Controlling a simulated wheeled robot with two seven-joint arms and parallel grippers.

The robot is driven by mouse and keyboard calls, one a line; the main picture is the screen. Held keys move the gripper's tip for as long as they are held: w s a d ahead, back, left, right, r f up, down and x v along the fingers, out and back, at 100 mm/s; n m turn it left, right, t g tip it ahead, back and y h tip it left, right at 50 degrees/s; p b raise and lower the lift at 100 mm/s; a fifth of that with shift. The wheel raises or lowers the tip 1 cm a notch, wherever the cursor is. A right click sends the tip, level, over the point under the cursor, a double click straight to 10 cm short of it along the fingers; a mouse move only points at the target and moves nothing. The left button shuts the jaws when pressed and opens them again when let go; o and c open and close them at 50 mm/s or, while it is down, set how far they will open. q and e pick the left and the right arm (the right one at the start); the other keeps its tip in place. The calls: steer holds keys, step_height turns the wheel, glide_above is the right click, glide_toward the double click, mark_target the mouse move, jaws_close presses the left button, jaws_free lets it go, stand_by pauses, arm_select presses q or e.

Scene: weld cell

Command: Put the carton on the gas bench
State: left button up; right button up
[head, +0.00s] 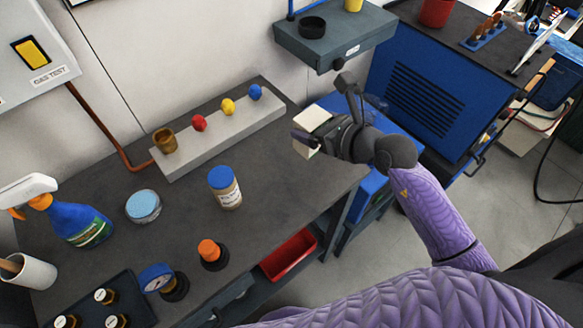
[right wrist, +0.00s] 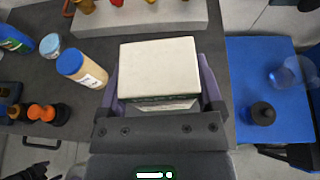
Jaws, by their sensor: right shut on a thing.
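The carton is a small white box (head: 313,118) with a dark green printed strip on one side. My right gripper (head: 324,114) is shut on it. The right wrist view shows the carton (right wrist: 158,68) between the two fingers, its broad white face up. The gas bench (head: 285,170) is the dark grey worktop beside the wall box marked GAS TEST. The carton appears over the bench's right end; the gap beneath it cannot be told. My left gripper is not in the head view.
A jar with a blue lid (head: 225,187), a light-blue tin (head: 143,206), gauges, a spray bottle (head: 80,222) and a dark tray (head: 120,300) stand on the bench. A pale block with coloured knobs (head: 220,137) lines the back. Bare worktop lies right of the jar.

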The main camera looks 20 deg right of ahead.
steer(key=shift+w+d+f+m+h, duration=0.15)
steer(key=shift+f+m+h, duration=0.1)
steer(key=shift+f, duration=0.4)
steer(key=shift+w+a+f+m+h, duration=0.15)
steer(key=shift+f+h, duration=0.1)
steer(key=shift+f, duration=0.35)
steer(key=b, duration=0.5)
glide_above(309, 175)
step_height(309, 175, down, 9)
steer(key=shift+f, duration=0.2)
steer(key=shift+r, duration=0.25)
steer(key=shift+f, duration=0.1)
steer(key=o, duration=1.1)
